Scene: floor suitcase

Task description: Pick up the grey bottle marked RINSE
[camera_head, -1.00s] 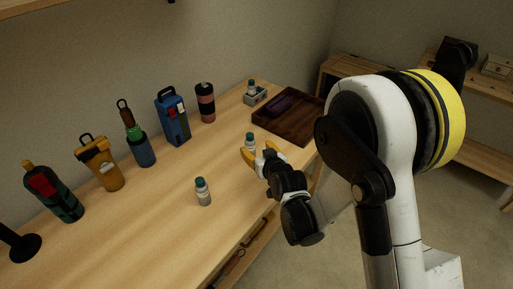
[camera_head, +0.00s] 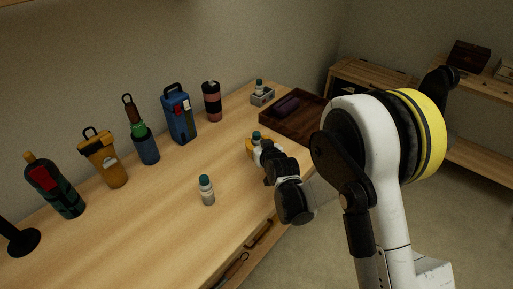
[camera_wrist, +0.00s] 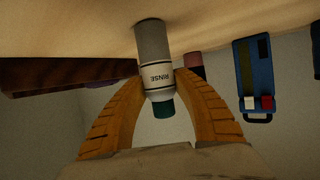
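The grey bottle marked RINSE (camera_wrist: 154,42) has a white label and a dark teal cap. In the wrist view it appears upside down, with its label readable between my fingers. My gripper (camera_wrist: 159,76) has its two yellow fingers closed in against both sides of the bottle at the label. In the head view, my gripper (camera_head: 257,148) is around the bottle, and mainly the teal cap (camera_head: 256,135) shows above the fingers. The bottle appears upright at the tabletop; its base is hidden in the head view.
A similar teal-capped bottle (camera_head: 207,190) stands nearer on the table (camera_head: 160,215). Another sits in a small grey bin (camera_head: 263,98). A dark wooden tray (camera_head: 291,133) lies behind my gripper. Several larger bottles, including a blue one (camera_head: 179,115), line the wall side.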

